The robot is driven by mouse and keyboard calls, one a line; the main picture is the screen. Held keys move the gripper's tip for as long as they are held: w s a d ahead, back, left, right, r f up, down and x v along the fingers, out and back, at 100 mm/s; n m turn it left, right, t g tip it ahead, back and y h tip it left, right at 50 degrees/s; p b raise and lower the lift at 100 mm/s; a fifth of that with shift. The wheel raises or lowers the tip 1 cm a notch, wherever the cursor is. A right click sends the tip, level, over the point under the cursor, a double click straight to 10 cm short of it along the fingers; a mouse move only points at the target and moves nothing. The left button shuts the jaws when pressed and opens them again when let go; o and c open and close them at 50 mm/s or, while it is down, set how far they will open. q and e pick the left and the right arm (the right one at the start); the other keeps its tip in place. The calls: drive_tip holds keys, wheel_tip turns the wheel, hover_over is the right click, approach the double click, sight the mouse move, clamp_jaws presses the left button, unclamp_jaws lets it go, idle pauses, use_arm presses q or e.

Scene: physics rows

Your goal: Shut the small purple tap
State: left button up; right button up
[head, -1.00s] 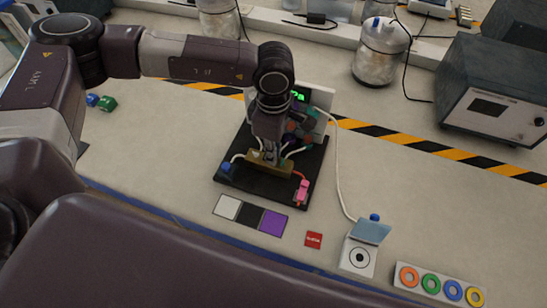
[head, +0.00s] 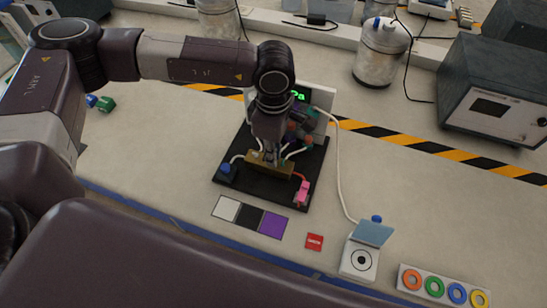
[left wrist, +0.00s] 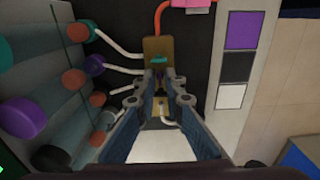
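A brass manifold (left wrist: 158,48) with small taps stands on a black board (head: 240,185), with white tubes running from it. A teal tap handle (left wrist: 160,60) sits on the manifold just beyond my left fingertips. A small purple piece, apparently the purple tap (left wrist: 158,72), shows between the fingertips, partly hidden. My left gripper (left wrist: 161,80) points down at the manifold; it also shows in the head view (head: 270,155). Its fingers stand a little apart with brass visible between them; whether they touch the purple piece is unclear. My right gripper is out of view.
A panel of coloured knobs, one of them purple (left wrist: 95,65), stands beside the manifold. A pink clip (head: 303,192) is at the board's edge. White, black and purple squares (head: 250,216), a red label (head: 314,242) and a lidded switch box (head: 359,260) lie in front.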

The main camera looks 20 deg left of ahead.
use_arm(q)
drive_tip(key=shift+c, duration=0.4)
clamp_jaws()
drive_tip(key=m+b, duration=0.3)
drive_tip(key=m, duration=0.1)
drive_tip(key=shift+f, duration=0.25)
drive_tip(key=shift+r+m+b, duration=0.1)
drive_tip(key=shift+m+b, duration=0.75)
drive_tip(key=shift+m, duration=0.25)
drive_tip(key=shift+r+m, duration=0.2)
drive_tip(key=shift+m, duration=0.2)
